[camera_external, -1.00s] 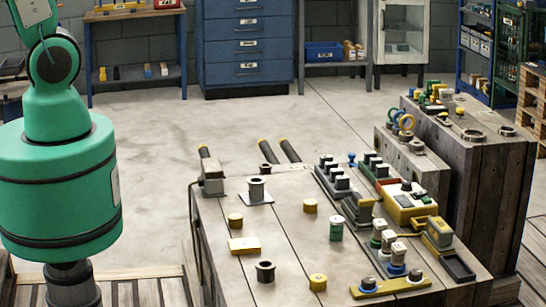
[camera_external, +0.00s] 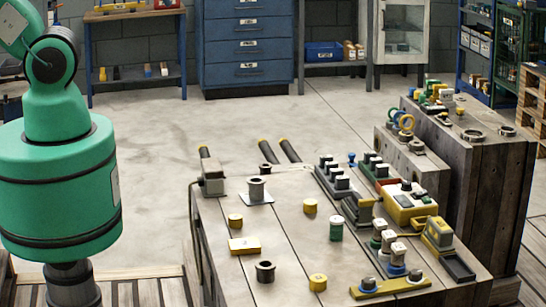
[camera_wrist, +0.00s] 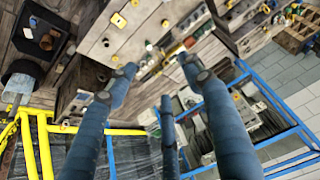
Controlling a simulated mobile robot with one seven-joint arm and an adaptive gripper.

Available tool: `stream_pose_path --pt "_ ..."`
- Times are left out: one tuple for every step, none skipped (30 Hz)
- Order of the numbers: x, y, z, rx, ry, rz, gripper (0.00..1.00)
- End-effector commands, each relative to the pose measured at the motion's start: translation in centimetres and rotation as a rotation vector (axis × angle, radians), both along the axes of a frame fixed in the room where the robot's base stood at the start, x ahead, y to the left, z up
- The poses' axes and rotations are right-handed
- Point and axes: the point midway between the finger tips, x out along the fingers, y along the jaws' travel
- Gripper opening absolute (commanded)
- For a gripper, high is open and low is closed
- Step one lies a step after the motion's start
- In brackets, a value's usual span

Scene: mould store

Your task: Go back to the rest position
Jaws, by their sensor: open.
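My gripper (camera_wrist: 158,78) shows only in the wrist view. Its blue-grey fingers stand well apart, and I see nothing held between them. The fingertips appear over the wooden bench top in that picture, with no contact that I can make out. In the external view, my green arm stands at the left edge, and its upper link runs out of the picture at the top left. The gripper is outside that view.
A wooden bench (camera_external: 285,235) carries yellow blocks, dark rings, a spool (camera_external: 257,190) and switch boxes. A higher wooden block (camera_external: 490,175) stands behind it at right. The wrist view shows yellow rails (camera_wrist: 40,130) and blue rails (camera_wrist: 262,88). Open floor (camera_external: 150,135) lies behind the bench.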

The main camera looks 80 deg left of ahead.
Motion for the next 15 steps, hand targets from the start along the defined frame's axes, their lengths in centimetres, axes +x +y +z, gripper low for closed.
stream_pose_path --pt "0.0 0.0 0.0 0.000 0.000 0.000 0.51" --pt "0.0 0.0 0.0 0.000 0.000 0.000 0.51" --pt "0.0 0.0 0.0 0.000 0.000 0.000 0.51" --pt "0.0 0.0 0.0 0.000 0.000 0.000 0.51" --pt "0.0 0.0 0.0 0.000 0.000 0.000 0.51" --pt "0.0 0.0 0.0 0.000 0.000 0.000 0.51" --pt "0.0 0.0 0.0 0.000 0.000 0.000 0.51" --pt "0.0 0.0 0.0 0.000 0.000 0.000 0.51" --pt "0.0 0.0 -0.1 0.000 0.000 0.000 0.51" --pt "0.0 0.0 -0.2 0.000 0.000 0.000 0.51" --pt "0.0 0.0 -0.3 0.000 0.000 0.000 0.51" --pt "0.0 0.0 -0.6 0.000 0.000 0.000 0.51" --pt "0.0 0.0 -0.9 0.000 0.000 0.000 0.51" --pt "0.0 0.0 -1.2 0.000 0.000 0.000 0.51" --pt "0.0 0.0 -1.6 0.000 0.000 0.000 0.51"
